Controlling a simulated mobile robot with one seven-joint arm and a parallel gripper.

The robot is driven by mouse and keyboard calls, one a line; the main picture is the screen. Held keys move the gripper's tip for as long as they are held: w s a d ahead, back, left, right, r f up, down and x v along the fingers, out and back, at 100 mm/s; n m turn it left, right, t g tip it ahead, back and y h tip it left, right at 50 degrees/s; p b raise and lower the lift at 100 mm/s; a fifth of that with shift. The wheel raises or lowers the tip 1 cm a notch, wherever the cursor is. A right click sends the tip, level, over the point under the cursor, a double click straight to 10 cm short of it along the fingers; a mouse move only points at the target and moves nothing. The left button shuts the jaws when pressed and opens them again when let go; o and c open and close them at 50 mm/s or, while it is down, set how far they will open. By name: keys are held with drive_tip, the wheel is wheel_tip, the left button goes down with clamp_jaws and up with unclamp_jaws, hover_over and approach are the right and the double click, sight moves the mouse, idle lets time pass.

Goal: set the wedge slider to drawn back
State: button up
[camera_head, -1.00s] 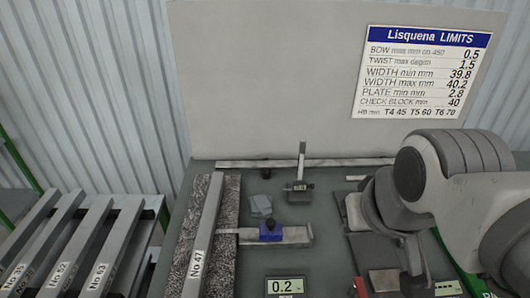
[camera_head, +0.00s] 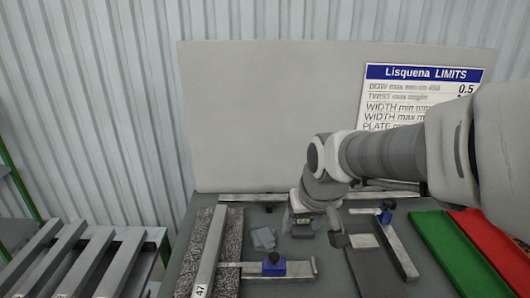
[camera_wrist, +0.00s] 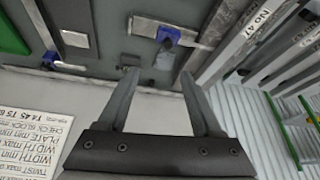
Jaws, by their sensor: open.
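A blue slider with a dark knob (camera_head: 273,265), apparently the wedge slider, sits near the middle of a pale metal bar (camera_head: 302,270). The bar lies crosswise on the table, its left end close to the long grey bar marked 47 (camera_head: 211,250). In the wrist view the blue slider (camera_wrist: 168,35) also shows, beyond my fingertips. My gripper (camera_wrist: 159,78) is open and empty, its two fingers apart and clear of the slider. In the head view my wrist is above the table, behind and right of the slider; the fingers are hard to make out there.
A second blue piece (camera_head: 385,216) sits on an angled metal bar to the right. A small gauge on a block (camera_head: 302,229) and a grey block (camera_head: 263,238) stand behind the slider. Green (camera_head: 450,245) and red (camera_head: 495,240) panels lie right. An upright board closes the back.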

approach(274, 255)
drive_tip(key=shift+n+g, duration=0.3)
drive_tip(key=x, duration=0.8)
drive_tip(key=shift+w, duration=0.2)
drive_tip(key=shift+r, duration=0.1)
clamp_jaws()
idle(1.1)
